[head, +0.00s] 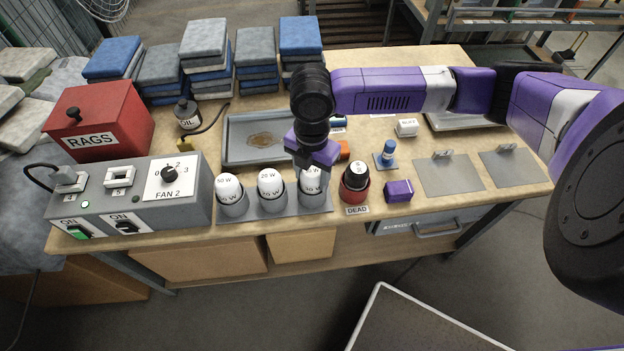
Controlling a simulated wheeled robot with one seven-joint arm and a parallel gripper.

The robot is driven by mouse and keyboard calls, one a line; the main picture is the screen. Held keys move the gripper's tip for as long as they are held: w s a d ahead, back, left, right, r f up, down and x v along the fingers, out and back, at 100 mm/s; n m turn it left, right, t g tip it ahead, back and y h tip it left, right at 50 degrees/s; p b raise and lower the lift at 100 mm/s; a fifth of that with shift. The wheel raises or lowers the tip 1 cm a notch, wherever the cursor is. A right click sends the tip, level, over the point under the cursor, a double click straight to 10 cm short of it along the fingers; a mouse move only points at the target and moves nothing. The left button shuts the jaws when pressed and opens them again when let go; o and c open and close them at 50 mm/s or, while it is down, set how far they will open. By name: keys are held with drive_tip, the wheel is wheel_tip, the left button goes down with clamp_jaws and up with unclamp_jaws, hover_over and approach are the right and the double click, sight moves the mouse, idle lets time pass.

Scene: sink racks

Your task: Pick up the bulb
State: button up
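Three white bulbs sit upright in grey cylindrical holders: a left bulb (229,187), a middle bulb marked 70 W (270,181) and a right bulb (311,185). My gripper (313,166) points down directly over the right bulb and hides its top. I cannot tell whether the fingers touch or grip it. A dark bulb with a white label (357,174) sits in a red holder (354,195) behind a DEAD label.
A grey switch box (130,195) and red RAGS box (98,120) stand at the left. A grey tray (240,150) lies behind the bulbs. A purple block (398,191) and blue piece (386,155) stand to the right. Stacked cloths (205,40) line the back.

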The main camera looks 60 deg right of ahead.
drive_tip(key=shift+c, duration=0.9)
drive_tip(key=shift+r, duration=0.1)
wheel_tip(320, 180, up, 20)
drive_tip(key=shift+p, duration=0.35)
